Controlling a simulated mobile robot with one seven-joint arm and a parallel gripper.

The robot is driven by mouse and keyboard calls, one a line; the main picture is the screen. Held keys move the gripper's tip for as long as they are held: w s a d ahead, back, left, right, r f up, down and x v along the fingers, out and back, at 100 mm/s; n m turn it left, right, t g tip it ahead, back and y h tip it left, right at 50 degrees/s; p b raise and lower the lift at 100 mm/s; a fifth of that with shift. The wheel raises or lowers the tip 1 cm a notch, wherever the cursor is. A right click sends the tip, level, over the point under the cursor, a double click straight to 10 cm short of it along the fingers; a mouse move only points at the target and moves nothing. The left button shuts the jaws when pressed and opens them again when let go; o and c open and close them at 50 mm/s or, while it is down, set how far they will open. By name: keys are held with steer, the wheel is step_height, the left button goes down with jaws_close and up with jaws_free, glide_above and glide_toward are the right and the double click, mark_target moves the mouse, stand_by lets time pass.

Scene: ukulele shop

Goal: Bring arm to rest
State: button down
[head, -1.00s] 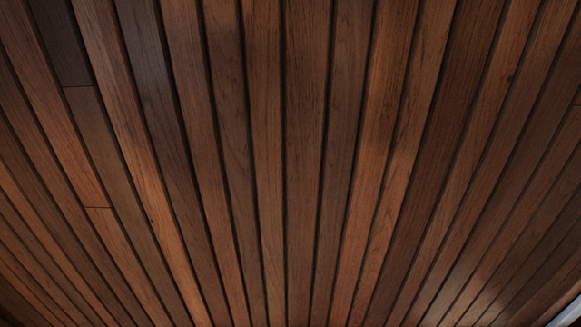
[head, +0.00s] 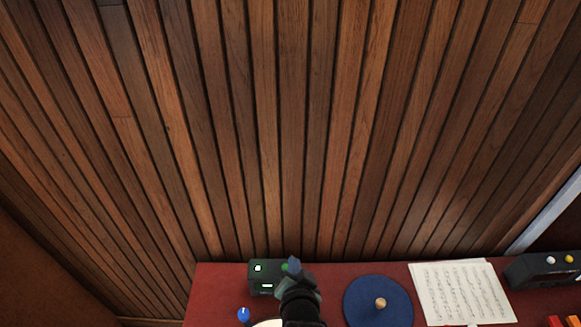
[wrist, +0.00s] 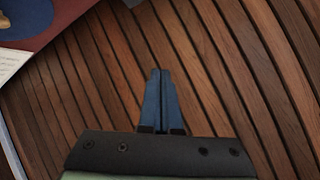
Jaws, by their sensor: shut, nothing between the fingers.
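My gripper (wrist: 159,76) is shut and empty in the wrist view, its two blue fingers pressed together in front of the wooden slats. In the head view my gripper (head: 294,266) shows at the bottom centre, raised in front of a red surface (head: 222,292). It hides part of what lies behind it there.
On the red surface are a dark box with green lights (head: 262,270), a small blue knob-like item (head: 244,315), a blue disc (head: 362,306), sheet music (head: 460,292) and a black device (head: 545,270) at right. A slatted wood wall (head: 290,130) rises behind.

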steer(key=w+r+n+t+b, duration=0.2)
steer(key=w+r+t, duration=0.3)
steer(key=r, duration=1.1)
step_height(320, 180, up, 19)
steer(key=s+n+t+b, duration=0.1)
steer(key=n+t+b, duration=0.1)
steer(key=t+b, duration=0.15)
steer(key=s+r+n+t+b, duration=0.2)
steer(key=s+r+t, duration=0.5)
steer(key=s+r, duration=0.9)
step_height(320, 180, up, 4)
steer(key=shift+s+a+f+n+h+b, duration=0.1)
steer(key=shift+s+a+n+h+b, duration=0.2)
steer(key=shift+a+b, duration=0.25)
